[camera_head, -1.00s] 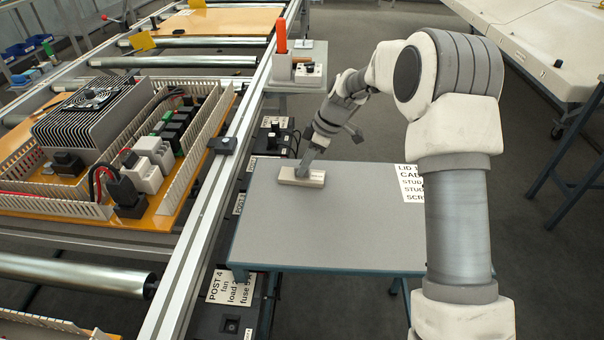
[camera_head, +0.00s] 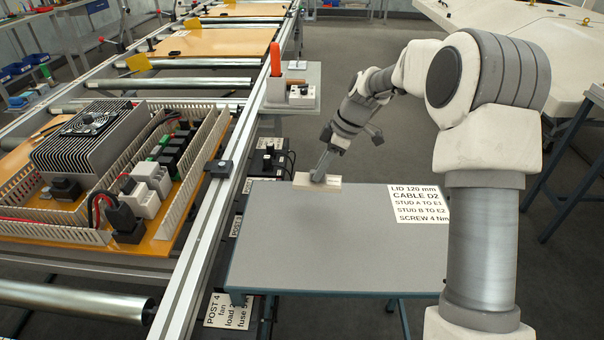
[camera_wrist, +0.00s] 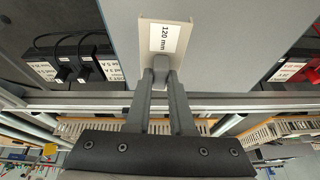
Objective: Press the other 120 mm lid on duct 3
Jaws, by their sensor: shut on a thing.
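The 120 mm lid (camera_head: 334,182) is a short pale beige piece. Its white label reading "120 mm" faces the camera in the wrist view (camera_wrist: 166,40). My gripper (camera_head: 321,175) is shut on the lid near one end; its two fingers (camera_wrist: 161,74) meet at the lid's edge in the wrist view. The lid overlaps the far edge of the grey table in the head view and looks raised above it. Slotted pale ducts (camera_head: 197,172) stand on the orange panel to the left, their tops open in places. I cannot tell which is duct 3.
The grey table (camera_head: 330,245) is otherwise bare except for a printed sheet (camera_head: 418,204). A metal conveyor rail (camera_head: 214,195) with a small black block (camera_head: 218,167) runs between table and panel. A finned heat sink (camera_head: 88,145) and wired devices crowd the panel.

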